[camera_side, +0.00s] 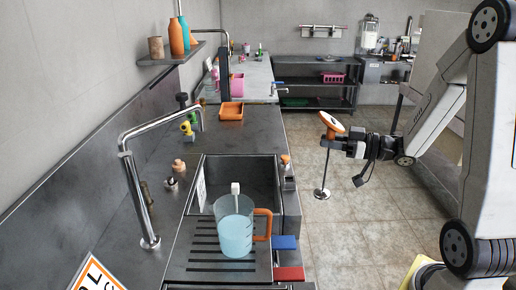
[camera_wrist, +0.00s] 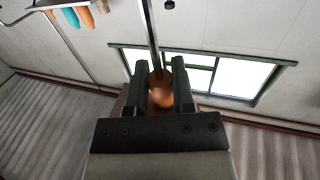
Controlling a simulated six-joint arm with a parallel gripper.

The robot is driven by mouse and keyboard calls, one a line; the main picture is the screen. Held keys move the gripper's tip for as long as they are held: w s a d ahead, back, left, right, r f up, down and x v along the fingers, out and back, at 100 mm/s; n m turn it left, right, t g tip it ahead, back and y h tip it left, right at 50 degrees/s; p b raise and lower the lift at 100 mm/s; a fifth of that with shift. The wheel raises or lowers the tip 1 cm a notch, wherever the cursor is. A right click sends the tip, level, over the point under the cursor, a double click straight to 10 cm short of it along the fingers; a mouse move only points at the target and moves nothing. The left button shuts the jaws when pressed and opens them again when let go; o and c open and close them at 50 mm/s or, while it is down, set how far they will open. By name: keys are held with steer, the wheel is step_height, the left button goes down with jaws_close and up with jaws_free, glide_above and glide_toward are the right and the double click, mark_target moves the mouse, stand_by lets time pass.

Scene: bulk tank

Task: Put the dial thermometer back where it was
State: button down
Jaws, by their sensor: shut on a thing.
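The dial thermometer has an orange-rimmed round head with a pale face (camera_side: 333,122) and a long thin stem hanging down to a small flat disc, out over the floor to the right of the counter. My gripper (camera_side: 338,145) is shut on it just below the head. In the wrist view, my gripper's two dark fingers (camera_wrist: 160,72) close around its orange-brown part (camera_wrist: 160,92), and the stem (camera_wrist: 152,35) runs toward the top edge. Part of the head is hidden there by the fingers. The thermometer touches nothing but my gripper.
A clear jug (camera_side: 234,232) with blue liquid and an orange handle stands on the ribbed drainboard (camera_side: 200,262). Behind it is the sink (camera_side: 245,178). A curved tap (camera_side: 135,175) rises at left. An orange tray (camera_side: 231,111) lies farther back. The floor (camera_side: 345,240) near my gripper is clear.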

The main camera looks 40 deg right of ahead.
steer(key=shift+w+d, duration=0.1)
steer(key=w+d+f, duration=0.3)
steer(key=w+f, duration=0.6)
steer(key=w, duration=0.3)
steer(key=shift+w+d+f, duration=0.15)
steer(key=shift+w+d, duration=0.1)
steer(key=shift+w, duration=0.15)
steer(key=shift+w+d+f, duration=0.1)
steer(key=shift+w+f, duration=0.05)
steer(key=shift+f, duration=0.8)
steer(key=shift+w+f, duration=0.1)
steer(key=shift+f, duration=0.9)
steer(key=shift+c, duration=2.4)
jaws_free()
